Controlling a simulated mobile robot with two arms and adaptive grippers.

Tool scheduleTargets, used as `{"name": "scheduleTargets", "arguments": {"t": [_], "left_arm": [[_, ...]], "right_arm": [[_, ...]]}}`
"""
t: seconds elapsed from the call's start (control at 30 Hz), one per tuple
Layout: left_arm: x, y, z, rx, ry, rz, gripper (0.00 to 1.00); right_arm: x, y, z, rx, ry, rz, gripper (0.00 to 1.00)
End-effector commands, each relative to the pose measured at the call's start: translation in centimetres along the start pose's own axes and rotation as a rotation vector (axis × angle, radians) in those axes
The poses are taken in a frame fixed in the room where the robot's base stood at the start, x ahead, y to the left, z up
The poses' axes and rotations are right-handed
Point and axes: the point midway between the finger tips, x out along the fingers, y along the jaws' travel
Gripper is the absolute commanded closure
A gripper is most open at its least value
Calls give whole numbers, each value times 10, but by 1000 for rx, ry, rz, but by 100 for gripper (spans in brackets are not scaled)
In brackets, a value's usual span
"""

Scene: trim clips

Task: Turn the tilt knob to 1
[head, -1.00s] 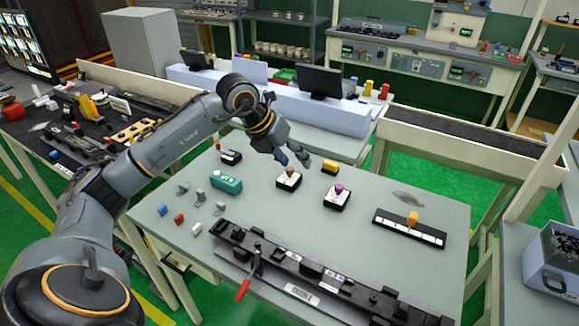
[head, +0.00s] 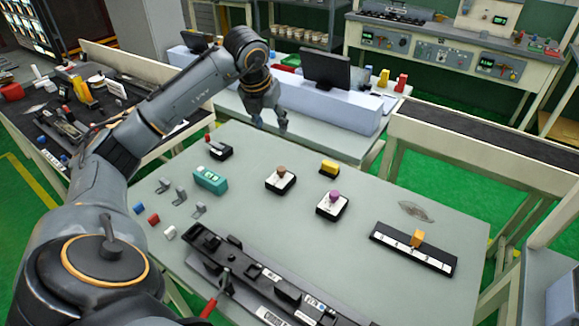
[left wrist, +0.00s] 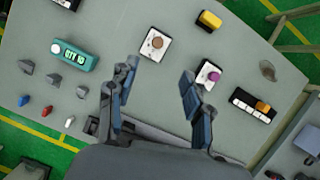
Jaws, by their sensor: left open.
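Two knobs on black-and-white square bases stand on the grey table: a brown knob (head: 281,170) and a purple knob (head: 333,196). Their labels are too small to read, so I cannot tell which is the tilt knob. In the left wrist view the brown knob (left wrist: 157,42) lies beyond the fingertips and the purple knob (left wrist: 214,75) is beside the right finger. My left gripper (head: 270,124) is open and empty, apart from both, and shows behind the brown knob in the head view. It also shows in the left wrist view (left wrist: 158,82). My right gripper is not visible.
A teal display box (head: 210,180), a yellow block (head: 329,168), a black switch box (head: 219,150) and a slider with an orange handle (head: 417,238) share the table. A long black fixture (head: 255,282) lies along the front. The table between the knobs and slider is clear.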

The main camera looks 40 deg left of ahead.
Motion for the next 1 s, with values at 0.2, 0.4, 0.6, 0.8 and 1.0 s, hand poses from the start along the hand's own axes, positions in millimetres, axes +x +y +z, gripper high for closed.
{"name": "scheduleTargets", "arguments": {"t": [0.2, 0.4, 0.6, 0.8, 1.0], "left_arm": [[33, 0, -14, 0, 0, -1, 50], [52, 0, -21, 1, -1, -1, 50], [63, -1, -24, 0, 1, -2, 50], [91, -1, -24, 0, 6, -2, 50], [134, -1, -24, -1, 5, -3, 50]], "right_arm": [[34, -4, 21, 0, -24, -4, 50], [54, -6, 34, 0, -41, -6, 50], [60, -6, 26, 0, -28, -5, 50], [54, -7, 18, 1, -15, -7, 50], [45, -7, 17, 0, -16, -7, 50]]}}
